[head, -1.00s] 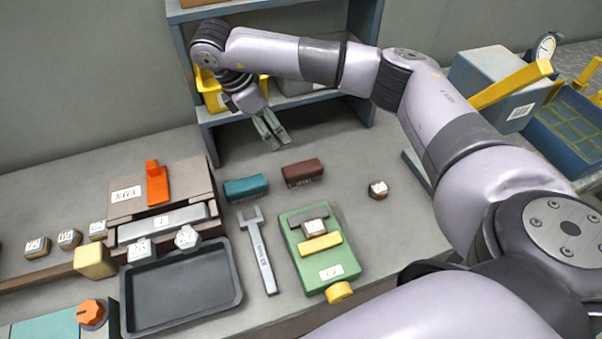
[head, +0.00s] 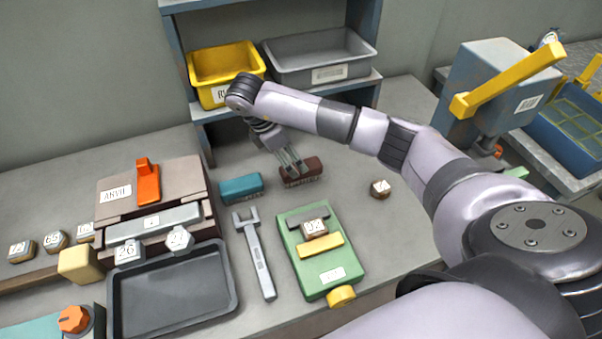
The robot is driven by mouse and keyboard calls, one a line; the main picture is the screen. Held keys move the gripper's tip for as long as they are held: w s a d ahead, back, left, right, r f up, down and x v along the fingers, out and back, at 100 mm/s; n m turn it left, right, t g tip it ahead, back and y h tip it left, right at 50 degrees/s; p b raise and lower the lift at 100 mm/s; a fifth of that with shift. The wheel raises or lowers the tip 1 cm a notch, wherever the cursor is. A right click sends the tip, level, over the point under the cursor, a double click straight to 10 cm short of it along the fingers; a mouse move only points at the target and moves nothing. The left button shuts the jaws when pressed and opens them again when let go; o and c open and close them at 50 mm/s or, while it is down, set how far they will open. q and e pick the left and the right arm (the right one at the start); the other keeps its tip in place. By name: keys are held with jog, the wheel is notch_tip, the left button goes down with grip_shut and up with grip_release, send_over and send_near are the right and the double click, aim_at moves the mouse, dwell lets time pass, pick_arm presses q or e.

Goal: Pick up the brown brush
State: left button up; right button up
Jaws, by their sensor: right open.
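The brown brush (head: 312,171) lies on the bench in the middle of the head view, bristles down, between the teal brush and a small numbered block. My right gripper (head: 296,172) is open and points down at the brown brush, its fingers overlapping the brush's left part in the picture. I cannot tell whether the fingers touch it or straddle it. The teal brush (head: 241,187) lies just to the left. My left gripper is not in view.
A green fixture (head: 310,268) and a wrench (head: 256,258) lie in front of the brushes. A numbered block (head: 380,188) sits to the right. A dark tray (head: 170,288) is at front left. Behind, a shelf holds a yellow bin (head: 226,66) and a grey bin (head: 320,55).

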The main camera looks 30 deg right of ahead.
aim_at(315, 166)
jog(key=x, duration=0.1)
jog(key=p+x, duration=0.1)
jog(key=x, duration=0.2)
jog(key=shift+s+d+p, duration=0.25)
jog(key=shift+s+p, duration=0.1)
jog(key=shift+s, duration=0.05)
jog(key=shift+d+f, duration=0.2)
jog(key=shift+f, duration=0.3)
jog(key=shift+f, duration=0.25)
jog(key=shift+c, duration=0.2)
jog(key=c, duration=1.3)
jog(key=shift+r, duration=0.1)
